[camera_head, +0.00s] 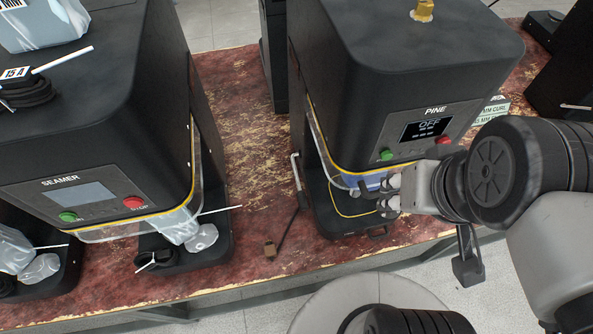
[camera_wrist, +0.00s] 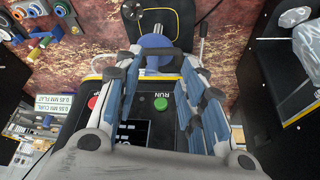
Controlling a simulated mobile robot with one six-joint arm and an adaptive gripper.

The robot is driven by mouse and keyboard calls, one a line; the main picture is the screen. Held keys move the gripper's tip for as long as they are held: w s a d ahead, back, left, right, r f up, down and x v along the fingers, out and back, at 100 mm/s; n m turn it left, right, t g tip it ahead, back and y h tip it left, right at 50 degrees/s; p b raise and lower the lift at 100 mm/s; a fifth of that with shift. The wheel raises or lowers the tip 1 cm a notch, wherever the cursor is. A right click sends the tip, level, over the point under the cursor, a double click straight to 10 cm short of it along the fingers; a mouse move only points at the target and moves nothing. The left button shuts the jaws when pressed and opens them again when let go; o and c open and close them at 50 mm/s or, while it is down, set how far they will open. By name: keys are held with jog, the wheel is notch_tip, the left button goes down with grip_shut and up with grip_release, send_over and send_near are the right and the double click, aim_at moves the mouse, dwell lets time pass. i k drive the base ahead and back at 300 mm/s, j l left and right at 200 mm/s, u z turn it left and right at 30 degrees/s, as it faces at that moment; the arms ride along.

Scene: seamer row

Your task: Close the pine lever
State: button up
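The machine labelled PINE (camera_head: 400,80) stands on the right of the bench, its display reading OFF. A thin pale lever (camera_head: 297,180) stands upright at its left side; it also shows in the wrist view (camera_wrist: 203,28), right of the machine. A dark bar-shaped handle (camera_wrist: 172,52) lies across the machine's front beside a blue round part (camera_wrist: 155,42). My gripper (camera_head: 382,193) is in front of the machine, below its panel. In the wrist view its fingers (camera_wrist: 160,62) are spread, with the handle and blue part beyond or between the tips. I cannot tell whether they touch.
A green RUN button (camera_wrist: 161,103) and a red button (camera_wrist: 92,102) are close to my fingers. The SEAMER machine (camera_head: 60,190) stands to the left, with bagged items.

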aim_at(302, 199)
jog(key=k+j, duration=0.2)
jog(key=j, duration=0.15)
jog(key=k+j, duration=0.2)
jog(key=j, duration=0.2)
jog(key=k+j, duration=0.2)
jog(key=j, duration=0.15)
jog(key=k+j, duration=0.2)
jog(key=j, duration=0.15)
jog(key=i+j, duration=0.35)
jog(key=i, duration=0.15)
jog(key=l+z, duration=0.05)
